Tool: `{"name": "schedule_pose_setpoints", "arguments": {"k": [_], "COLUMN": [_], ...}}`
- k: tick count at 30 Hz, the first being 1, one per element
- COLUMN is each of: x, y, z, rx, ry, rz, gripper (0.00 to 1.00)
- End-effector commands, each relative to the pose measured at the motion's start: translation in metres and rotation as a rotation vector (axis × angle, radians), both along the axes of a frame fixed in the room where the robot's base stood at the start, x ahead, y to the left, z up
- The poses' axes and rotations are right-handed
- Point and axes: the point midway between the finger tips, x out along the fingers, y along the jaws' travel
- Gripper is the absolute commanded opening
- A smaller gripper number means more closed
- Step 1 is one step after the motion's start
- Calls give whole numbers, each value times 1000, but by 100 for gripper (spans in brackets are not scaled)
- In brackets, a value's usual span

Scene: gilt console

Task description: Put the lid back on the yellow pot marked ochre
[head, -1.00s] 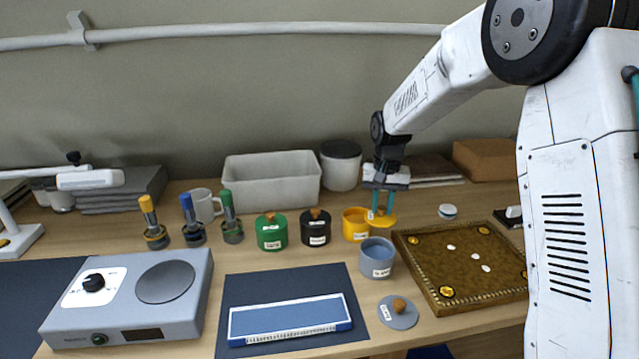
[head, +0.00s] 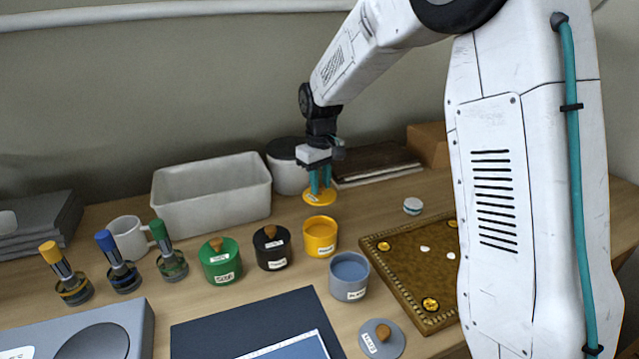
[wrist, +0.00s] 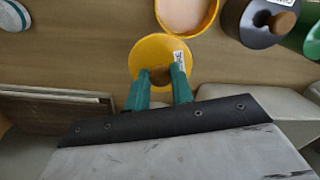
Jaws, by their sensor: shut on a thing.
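The yellow pot (head: 320,238) stands open on the bench, between the black pot and the grey-blue pot. Its open mouth also shows in the wrist view (wrist: 188,14). My gripper (head: 320,188) is shut on the knob of the yellow lid (head: 321,199), with teal fingers on either side. In the head view the lid is held level behind the yellow pot, apart from it. In the wrist view the lid (wrist: 150,52) hangs below the fingers with a small white label. The knob is mostly hidden by the fingers.
A lidded black pot (head: 272,249) and a lidded green pot (head: 220,262) stand left of the yellow pot. The open grey-blue pot (head: 349,279) is in front, its lid (head: 382,340) nearby. A game board (head: 400,262) lies right. A white bin (head: 212,195) stands behind.

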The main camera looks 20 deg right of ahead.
Motion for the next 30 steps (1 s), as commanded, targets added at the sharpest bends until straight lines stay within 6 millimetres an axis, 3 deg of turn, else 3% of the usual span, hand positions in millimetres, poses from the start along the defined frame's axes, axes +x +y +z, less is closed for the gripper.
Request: {"name": "schedule_pose_setpoints", "arguments": {"k": [6, 13, 18, 22, 30], "x": [-35, -62, -70, -71, -71], "y": [20, 26, 27, 27, 25], "z": [20, 31, 33, 29, 6], "rx": [0, 0, 0, 1, 2], "ry": [-2, -2, -2, 1, 1], "rz": [613, 1078, 1224, 1246, 1242], "gripper": [2, 2, 2, 2, 2]}}
